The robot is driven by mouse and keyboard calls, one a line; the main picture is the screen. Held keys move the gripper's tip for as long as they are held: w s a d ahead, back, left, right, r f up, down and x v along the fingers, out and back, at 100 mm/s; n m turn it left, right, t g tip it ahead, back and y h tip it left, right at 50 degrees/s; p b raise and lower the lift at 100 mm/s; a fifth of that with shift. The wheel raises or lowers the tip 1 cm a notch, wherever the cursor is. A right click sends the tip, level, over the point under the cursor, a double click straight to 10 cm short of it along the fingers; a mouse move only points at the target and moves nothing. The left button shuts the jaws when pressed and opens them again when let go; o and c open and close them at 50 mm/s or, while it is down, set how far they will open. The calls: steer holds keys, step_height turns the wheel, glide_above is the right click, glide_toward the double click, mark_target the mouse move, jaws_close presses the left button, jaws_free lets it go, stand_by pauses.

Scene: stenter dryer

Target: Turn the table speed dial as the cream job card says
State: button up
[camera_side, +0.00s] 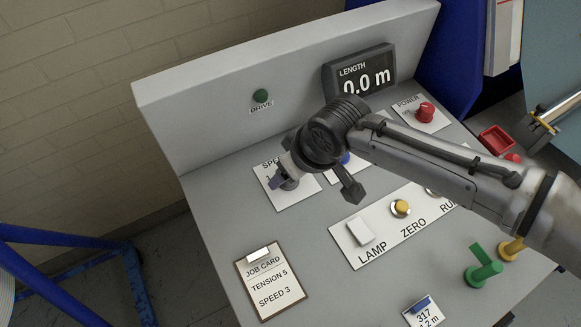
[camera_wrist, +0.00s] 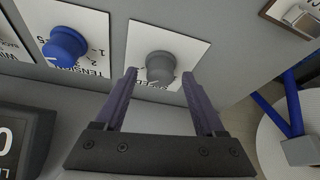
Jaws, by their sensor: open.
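The speed dial (camera_wrist: 160,66) is a grey knob on a white plate, seen in the wrist view between my fingertips. In the side view my gripper (camera_side: 284,178) hides most of it, above the speed plate (camera_side: 291,198). My gripper (camera_wrist: 159,74) is open, one finger on each side of the knob; I cannot tell whether they touch it. The dial's setting is not readable. The cream job card (camera_side: 271,281) on a clipboard reads "TENSION 5" and "SPEED 3". The blue tension dial (camera_wrist: 65,46) sits on the neighbouring plate.
The panel also holds a white lamp switch (camera_side: 361,231), a yellow zero button (camera_side: 400,207), a red power knob (camera_side: 425,111), a green lever (camera_side: 484,267) and a green drive light (camera_side: 260,96). The length display (camera_side: 360,77) reads 0.0 m. Bare panel surrounds the job card.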

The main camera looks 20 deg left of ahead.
steer(key=v, duration=1.3)
steer(key=shift+r, duration=0.35)
steer(key=shift+d, duration=0.1)
